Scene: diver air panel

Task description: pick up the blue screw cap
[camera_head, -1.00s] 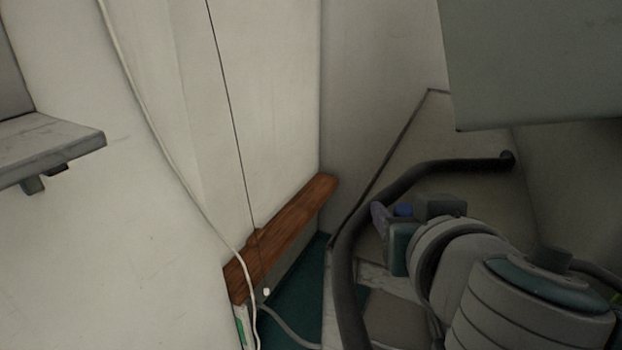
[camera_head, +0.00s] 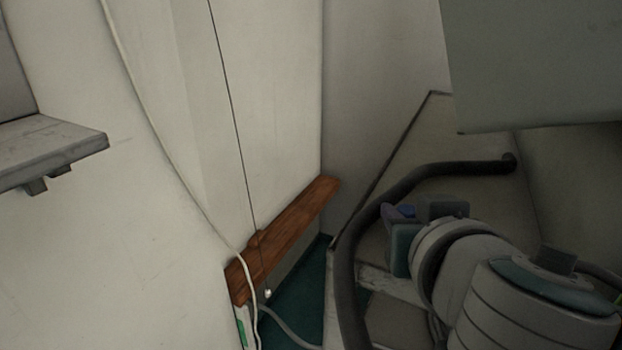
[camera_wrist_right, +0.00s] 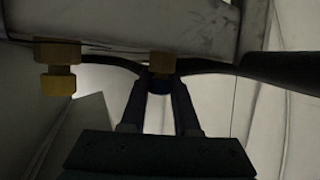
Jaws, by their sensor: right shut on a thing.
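The blue screw cap (camera_head: 407,210) shows as a small blue patch between the fingers of my right gripper (camera_head: 410,213) in the head view. In the right wrist view the dark blue cap (camera_wrist_right: 159,88) sits between the two fingertips, just under a brass fitting (camera_wrist_right: 162,65). My right gripper is shut on the cap; the fingers hide most of it. I cannot tell whether the cap is still joined to the fitting. My left gripper is not in view.
A second brass fitting (camera_wrist_right: 57,68) hangs to the left in the wrist view, below a pale panel (camera_wrist_right: 200,25). A thick black hose (camera_head: 350,270) curves beside my right gripper. A wooden rail (camera_head: 285,235) runs along the wall. A grey shelf (camera_head: 50,145) is at the left.

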